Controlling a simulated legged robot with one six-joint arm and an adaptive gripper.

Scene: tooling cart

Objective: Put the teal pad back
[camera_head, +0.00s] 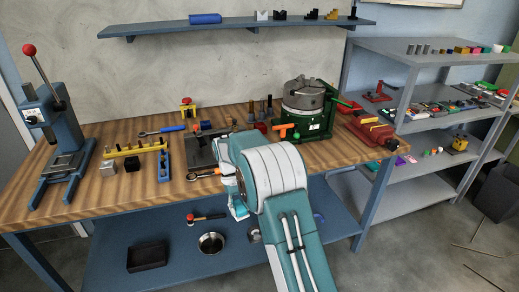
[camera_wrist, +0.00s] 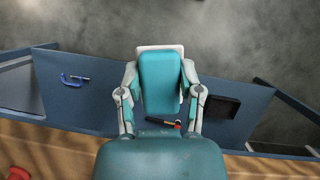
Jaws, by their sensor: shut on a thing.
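My gripper (camera_wrist: 161,72) is shut on the teal pad (camera_wrist: 160,85), a rounded rectangular block with a pale edge behind it. In the wrist view a finger grips it on each side, and it appears clear of any surface. In the head view my gripper (camera_head: 231,188) points down by the front edge of the wooden bench (camera_head: 115,192), partly hidden by my arm. A small teal and white part below it there seems to be the pad (camera_head: 239,212).
The lower blue shelf (camera_head: 180,262) holds a black tray (camera_head: 147,258), a hammer (camera_head: 205,217) and a round pan (camera_head: 211,243). A blue clamp (camera_wrist: 75,80) lies there too. The bench carries a press (camera_head: 55,130), a yellow rack (camera_head: 135,150) and a green-based chuck (camera_head: 308,105). Grey shelves (camera_head: 385,200) stand right.

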